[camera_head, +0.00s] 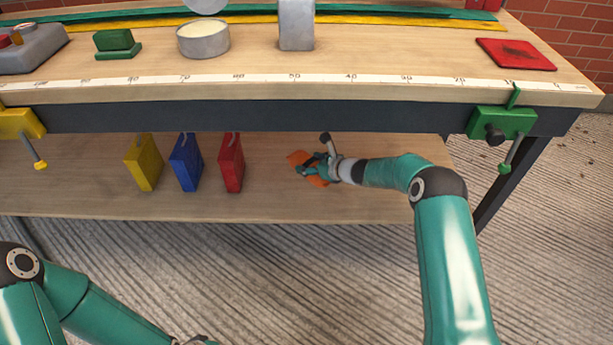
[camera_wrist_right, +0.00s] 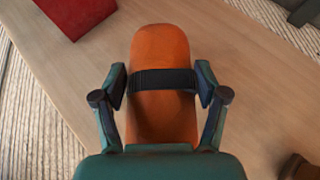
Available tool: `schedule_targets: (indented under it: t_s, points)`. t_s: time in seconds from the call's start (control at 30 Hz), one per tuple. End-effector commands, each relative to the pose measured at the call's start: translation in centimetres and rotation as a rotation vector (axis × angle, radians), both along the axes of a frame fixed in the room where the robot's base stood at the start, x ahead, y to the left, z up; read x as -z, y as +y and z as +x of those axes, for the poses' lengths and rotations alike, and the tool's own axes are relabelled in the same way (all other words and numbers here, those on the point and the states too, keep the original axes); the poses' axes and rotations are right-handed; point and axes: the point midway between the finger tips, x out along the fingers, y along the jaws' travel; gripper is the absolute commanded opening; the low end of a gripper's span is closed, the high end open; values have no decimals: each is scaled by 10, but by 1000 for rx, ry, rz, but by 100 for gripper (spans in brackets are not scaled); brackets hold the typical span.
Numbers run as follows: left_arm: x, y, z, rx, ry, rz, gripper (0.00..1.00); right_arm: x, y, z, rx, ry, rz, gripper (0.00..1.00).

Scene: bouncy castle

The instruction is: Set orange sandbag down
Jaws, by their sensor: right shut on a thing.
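The orange sandbag (camera_head: 318,181) is at the lower shelf (camera_head: 380,206) of the workbench, right of the red block. My right gripper (camera_head: 318,167) is shut on it. In the right wrist view the sandbag (camera_wrist_right: 160,55) lies lengthwise between the two fingers of my right gripper (camera_wrist_right: 165,88), with a black strap around its middle. The shelf's wood shows beneath and around it; I cannot tell whether the sandbag touches the shelf. My left arm shows at the lower left of the head view, and its gripper is barely at the bottom edge, with its fingers out of frame.
The benchtop edge (camera_head: 300,95) overhangs above. A yellow clamp (camera_head: 20,124) and a green clamp (camera_head: 500,124) hang from it. Shelf space right of the sandbag is clear.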

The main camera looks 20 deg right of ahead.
Motion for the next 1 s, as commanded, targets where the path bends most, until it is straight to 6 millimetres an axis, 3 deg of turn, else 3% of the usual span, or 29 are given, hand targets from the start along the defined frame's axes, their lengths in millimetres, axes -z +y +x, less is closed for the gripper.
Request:
schedule_targets:
  t_s: [0.5, 0.83, 0.87, 1.0]
  points:
    - [22, 0, 0, 0, 0, 0, 40, 50, 2, 2, -4, -7, 1, 3]
    - [22, 0, 0, 0, 0, 0, 40, 53, 2, 3, -4, -8, 2, 3]
    - [23, 0, 0, 0, 0, 0, 40, 57, 2, 1, -4, -1, 0, 74]
    - [22, 0, 0, 0, 0, 0, 40, 56, 2, 1, -4, -1, 0, 97]
